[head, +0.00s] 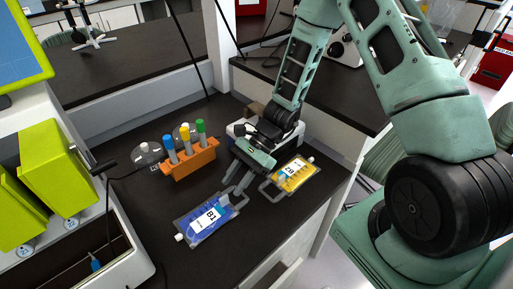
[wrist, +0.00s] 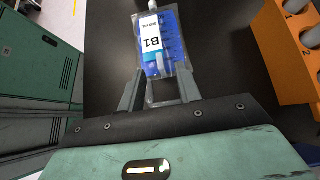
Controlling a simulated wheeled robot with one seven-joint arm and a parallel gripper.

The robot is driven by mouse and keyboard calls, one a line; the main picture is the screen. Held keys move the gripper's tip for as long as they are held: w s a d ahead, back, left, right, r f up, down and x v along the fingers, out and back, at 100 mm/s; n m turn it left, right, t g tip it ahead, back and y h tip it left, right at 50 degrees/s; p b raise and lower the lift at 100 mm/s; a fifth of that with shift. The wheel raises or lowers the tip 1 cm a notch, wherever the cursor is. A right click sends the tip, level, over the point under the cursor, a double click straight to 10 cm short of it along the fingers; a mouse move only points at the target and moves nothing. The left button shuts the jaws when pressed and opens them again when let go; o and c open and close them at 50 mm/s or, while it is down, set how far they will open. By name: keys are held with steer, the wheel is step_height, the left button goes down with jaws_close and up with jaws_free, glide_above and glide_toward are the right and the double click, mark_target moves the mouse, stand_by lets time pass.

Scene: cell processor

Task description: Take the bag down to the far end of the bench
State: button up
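A blue bag labelled B1 (head: 208,218) lies flat on the dark bench near its front edge, its cap toward the lower left. A yellow bag (head: 293,175) lies to its right, near the bench's right corner. My gripper (head: 232,194) reaches down low at the blue bag's upper right end. In the wrist view the blue bag (wrist: 160,38) lies ahead of my gripper (wrist: 162,76). The two fingers stand apart, one on each side of the bag's near clear end. I cannot tell whether they touch it.
An orange rack (head: 190,160) with blue, yellow and green capped tubes stands behind the bags; it also shows in the wrist view (wrist: 285,55). A white machine with green panels (head: 45,180) stands at the left. Bench is clear between machine and blue bag.

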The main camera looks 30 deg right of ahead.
steer(key=v, duration=1.3)
steer(key=s+a+r+n+t+h, duration=0.1)
steer(key=s+a+r+n+h, duration=0.3)
steer(key=s+a+n, duration=0.3)
steer(key=s+a+r+n+t+h, duration=0.1)
steer(key=s+a+r+n+h, duration=0.4)
steer(key=s+n, duration=0.8)
steer(key=a+r+n, duration=0.2)
steer(key=a+n, duration=0.1)
